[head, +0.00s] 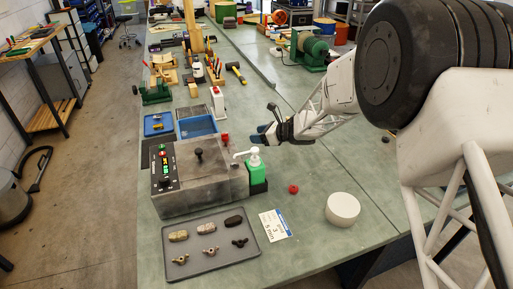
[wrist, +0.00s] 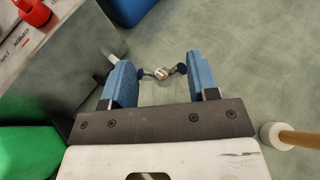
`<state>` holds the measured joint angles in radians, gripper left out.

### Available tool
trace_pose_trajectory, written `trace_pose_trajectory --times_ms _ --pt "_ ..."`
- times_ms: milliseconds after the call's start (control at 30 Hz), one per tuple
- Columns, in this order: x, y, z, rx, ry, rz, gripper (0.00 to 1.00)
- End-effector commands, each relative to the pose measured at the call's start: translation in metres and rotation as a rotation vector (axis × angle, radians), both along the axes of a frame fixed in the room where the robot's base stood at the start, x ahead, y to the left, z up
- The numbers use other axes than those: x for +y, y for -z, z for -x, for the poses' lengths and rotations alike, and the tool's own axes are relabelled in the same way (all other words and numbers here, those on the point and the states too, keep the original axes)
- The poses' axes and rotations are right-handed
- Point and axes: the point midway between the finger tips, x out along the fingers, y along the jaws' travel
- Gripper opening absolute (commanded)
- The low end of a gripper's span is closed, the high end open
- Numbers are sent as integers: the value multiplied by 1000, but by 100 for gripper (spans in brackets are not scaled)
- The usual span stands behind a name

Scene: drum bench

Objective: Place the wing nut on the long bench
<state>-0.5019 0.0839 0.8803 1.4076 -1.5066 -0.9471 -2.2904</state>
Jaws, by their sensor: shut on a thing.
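My gripper (head: 262,136) is in the head view above the middle of the long bench (head: 320,178), right of the blue tray. In the wrist view my gripper (wrist: 160,76) has its blue jaws closed on a small wing nut (wrist: 161,73), with a metallic middle and dark wings. The wing nut is held between the fingertips, with the green-grey bench top (wrist: 230,45) beneath it. Its height above the bench is hard to judge. In the head view the held wing nut is too small to make out.
A grey control box (head: 200,183), a green-based pump bottle (head: 256,172) and a blue tray (head: 197,127) stand left of my gripper. A front tray (head: 210,268) holds several small parts. Bench right of my gripper is mostly clear.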

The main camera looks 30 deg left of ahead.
Motion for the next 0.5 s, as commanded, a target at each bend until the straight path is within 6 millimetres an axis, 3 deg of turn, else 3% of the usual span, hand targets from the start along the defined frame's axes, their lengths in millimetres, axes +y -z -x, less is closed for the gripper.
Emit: trace_pose_trajectory --times_ms 200,500 --pt "0 19 0 0 1 -1 32" --pt "0 20 0 -1 1 -1 32"
